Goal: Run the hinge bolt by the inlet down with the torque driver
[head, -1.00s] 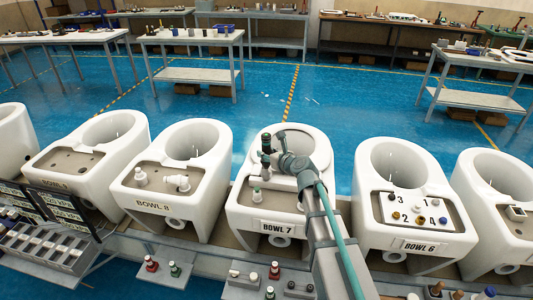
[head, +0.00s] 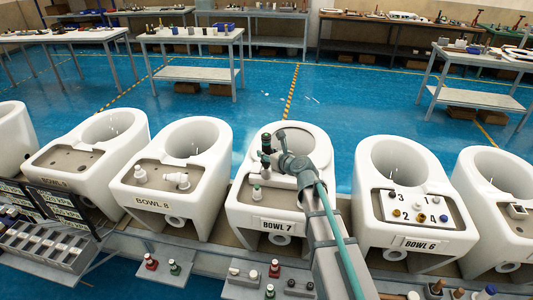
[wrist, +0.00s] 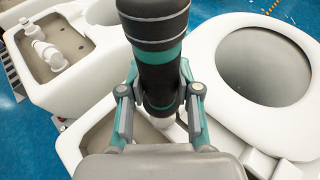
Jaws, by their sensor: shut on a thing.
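My gripper (wrist: 160,100) is shut on the torque driver (wrist: 155,60), a thick black tool with teal bands. In the head view the driver (head: 266,142) stands roughly upright above the rear deck of bowl 7 (head: 240,210). The hinge bolt is not clearly visible.
Bowl 8 (head: 205,205) with white fittings stands to the left, bowl 6 (head: 440,225) with a numbered plate to the right. Trays with small coloured parts (head: 270,275) lie along the front. Workbenches (head: 190,40) stand behind, across open blue floor.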

